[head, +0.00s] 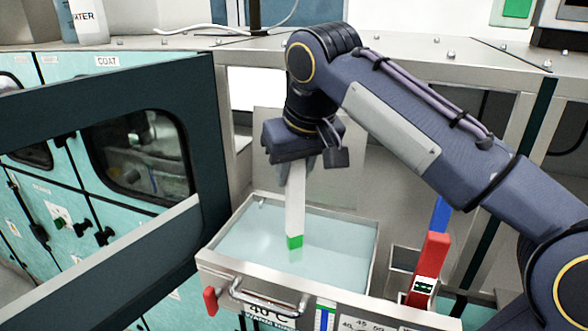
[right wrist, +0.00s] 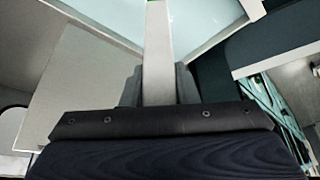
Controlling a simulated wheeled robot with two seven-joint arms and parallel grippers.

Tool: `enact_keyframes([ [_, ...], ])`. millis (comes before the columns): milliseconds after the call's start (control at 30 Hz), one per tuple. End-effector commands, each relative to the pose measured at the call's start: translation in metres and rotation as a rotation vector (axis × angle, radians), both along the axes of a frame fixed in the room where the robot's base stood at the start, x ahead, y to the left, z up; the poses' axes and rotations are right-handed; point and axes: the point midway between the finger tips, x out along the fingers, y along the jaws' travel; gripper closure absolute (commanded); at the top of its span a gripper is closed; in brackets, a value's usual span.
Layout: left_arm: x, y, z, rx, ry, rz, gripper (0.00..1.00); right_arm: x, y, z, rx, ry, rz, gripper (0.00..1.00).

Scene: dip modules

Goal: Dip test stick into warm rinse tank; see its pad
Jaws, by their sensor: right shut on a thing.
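My right gripper (head: 297,168) is shut on the white test stick (head: 295,205), which hangs almost straight down over the warm rinse tank (head: 375,262). The stick's lower end carries a green pad (head: 294,242). The pad is at the water (head: 255,235); I cannot tell how far its tip is under the surface. A pale reflection shows just below it. The tank's front has a handle and a "40 °C" label. In the right wrist view the stick (right wrist: 157,55) runs up between the fingers (right wrist: 158,88), with a bit of green at the top edge. My left gripper is not in view.
A red block (head: 430,262) with a blue part stands in a holder right of the tank. A red tab (head: 210,301) sticks out at the tank's front left. A dark-framed panel (head: 205,150) stands close on the left. A water bottle (head: 85,20) is at the back left.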

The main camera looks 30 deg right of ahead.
Motion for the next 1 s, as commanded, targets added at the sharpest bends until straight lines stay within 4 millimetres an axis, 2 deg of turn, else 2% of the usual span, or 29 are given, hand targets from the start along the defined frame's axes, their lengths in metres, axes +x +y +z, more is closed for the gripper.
enact_keyframes([
  [33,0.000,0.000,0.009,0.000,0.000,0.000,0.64,0.000,0.000,0.009,0.000,-0.001,0.000,1.00],
  [100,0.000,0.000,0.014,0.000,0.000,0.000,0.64,0.000,0.000,0.014,0.000,-0.001,0.000,1.00],
  [633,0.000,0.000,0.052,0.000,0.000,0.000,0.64,0.000,0.000,0.056,0.000,-0.001,0.000,1.00],
  [700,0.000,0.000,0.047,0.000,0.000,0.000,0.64,0.001,0.000,0.058,0.000,-0.002,0.001,1.00],
  [1000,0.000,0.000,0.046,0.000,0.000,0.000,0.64,0.001,0.001,0.082,0.001,-0.002,0.002,1.00],
])
